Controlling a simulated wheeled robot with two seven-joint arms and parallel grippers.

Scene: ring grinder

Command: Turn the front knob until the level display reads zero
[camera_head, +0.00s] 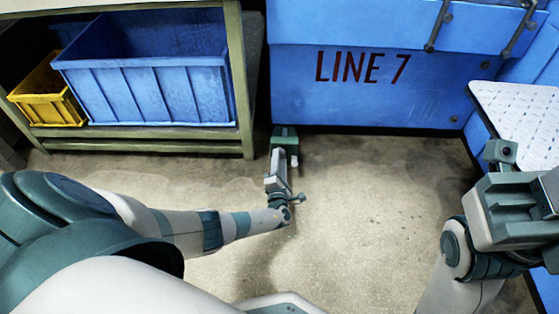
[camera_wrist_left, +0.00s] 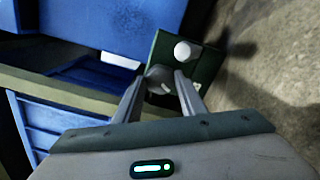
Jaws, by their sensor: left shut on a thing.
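A dark green box (camera_head: 286,135) is low at the foot of the blue LINE 7 machine in the head view. Its panel also shows in the left wrist view (camera_wrist_left: 205,68), with a round grey knob (camera_wrist_left: 158,77) and a white round knob (camera_wrist_left: 182,51). My left gripper (camera_wrist_left: 160,88) is shut on the grey knob, one finger on each side. In the head view my left gripper (camera_head: 280,152) reaches the box and partly covers it. My right gripper (camera_head: 515,205) is at the right edge, its fingers not clear. I cannot make out a level reading.
A green-framed shelf (camera_head: 247,100) at left holds a blue bin (camera_head: 150,90) and a yellow bin (camera_head: 48,97). The blue machine (camera_head: 365,95) stands behind the box. A white perforated surface (camera_head: 520,110) is at right. Concrete floor (camera_head: 380,200) is clear in the middle.

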